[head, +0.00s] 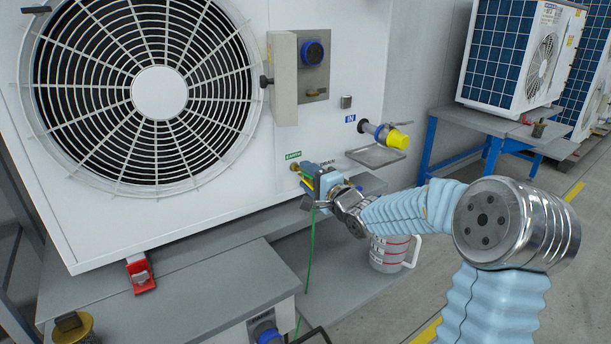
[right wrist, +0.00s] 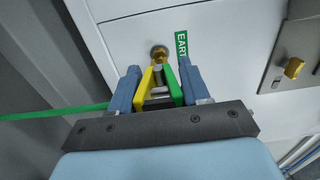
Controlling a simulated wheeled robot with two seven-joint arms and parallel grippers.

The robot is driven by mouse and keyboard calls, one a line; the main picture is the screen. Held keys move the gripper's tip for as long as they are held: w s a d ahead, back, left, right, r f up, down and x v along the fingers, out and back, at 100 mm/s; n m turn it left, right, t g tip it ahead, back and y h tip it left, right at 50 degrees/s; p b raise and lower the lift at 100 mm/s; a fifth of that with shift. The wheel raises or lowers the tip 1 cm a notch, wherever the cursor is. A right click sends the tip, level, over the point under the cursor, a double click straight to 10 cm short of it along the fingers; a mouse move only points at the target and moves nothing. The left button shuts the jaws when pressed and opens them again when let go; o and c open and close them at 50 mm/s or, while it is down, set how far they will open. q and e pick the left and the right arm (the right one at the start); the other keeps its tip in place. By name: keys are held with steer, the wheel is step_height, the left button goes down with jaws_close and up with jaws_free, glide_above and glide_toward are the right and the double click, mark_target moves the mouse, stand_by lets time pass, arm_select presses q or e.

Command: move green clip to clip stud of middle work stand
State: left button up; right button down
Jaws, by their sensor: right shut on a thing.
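The green clip (right wrist: 173,86), with one yellow side and one green side, is between the fingers of my right gripper (right wrist: 160,85), which is shut on it. In the head view my right gripper (head: 318,181) holds the clip (head: 307,183) against the front of the large white fan unit. The brass clip stud (right wrist: 158,52) sticks out of the panel beside the green EARTH label (right wrist: 181,46). The clip's tips point at the stud and lie very close to it; whether they touch or grip it I cannot tell. My left gripper is not in view.
A green cable (head: 311,250) hangs below the clip. A measuring jug (head: 388,253) stands below my right arm. A blue and yellow valve (head: 392,137) and a grey tray (head: 375,156) project to the right. A red bracket (head: 140,273) sits at the unit's lower edge.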

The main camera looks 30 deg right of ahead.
steer(key=shift+s+d, duration=0.15)
steer(key=shift+s, duration=1.85)
